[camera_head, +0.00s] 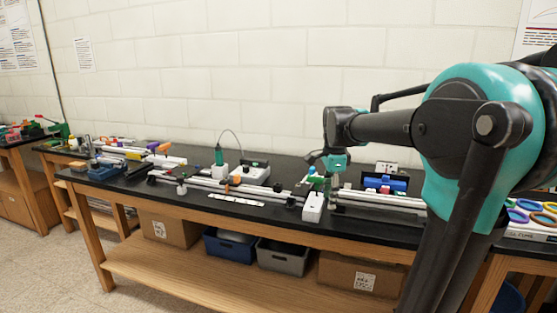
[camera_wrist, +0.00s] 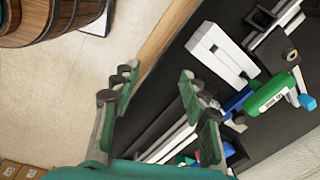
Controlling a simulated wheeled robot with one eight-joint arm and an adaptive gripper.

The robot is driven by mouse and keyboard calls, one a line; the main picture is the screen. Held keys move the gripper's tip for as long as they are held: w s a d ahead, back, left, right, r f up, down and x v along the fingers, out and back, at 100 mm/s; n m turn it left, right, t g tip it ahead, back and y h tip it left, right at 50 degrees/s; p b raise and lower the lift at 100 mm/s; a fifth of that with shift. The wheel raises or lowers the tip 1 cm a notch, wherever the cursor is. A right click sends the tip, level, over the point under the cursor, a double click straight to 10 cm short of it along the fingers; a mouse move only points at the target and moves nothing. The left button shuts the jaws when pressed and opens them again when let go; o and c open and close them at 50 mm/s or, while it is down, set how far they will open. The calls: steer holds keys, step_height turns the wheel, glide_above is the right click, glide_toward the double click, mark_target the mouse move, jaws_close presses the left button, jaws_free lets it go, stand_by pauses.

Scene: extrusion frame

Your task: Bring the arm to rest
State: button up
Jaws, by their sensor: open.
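My gripper (camera_head: 314,160) is above the black bench top, over the right half of the bench, with my teal and black arm reaching in from the right. In the wrist view my gripper (camera_wrist: 160,88) shows its green fingers spread apart, with nothing between them. A white block (camera_wrist: 222,55) lies on the bench beyond the right finger; a white block also stands near the front edge in the head view (camera_head: 313,207). A green part with a blue tip (camera_wrist: 268,92) is to the right of the fingers.
Pale extrusion rails (camera_head: 225,188) run along the bench top (camera_head: 150,195). A blue part (camera_head: 385,184) sits right of my gripper. Boxes and bins, including a grey bin (camera_head: 283,262), stand on the lower shelf. A wooden barrel (camera_wrist: 45,20) shows in the wrist view.

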steer(key=s+d+f+n+t, duration=0.3)
steer(key=s+f+n, duration=1.4)
steer(key=s+f, duration=0.2)
step_height(320, 180, down, 3)
steer(key=shift+r, duration=0.15)
stand_by(2.2)
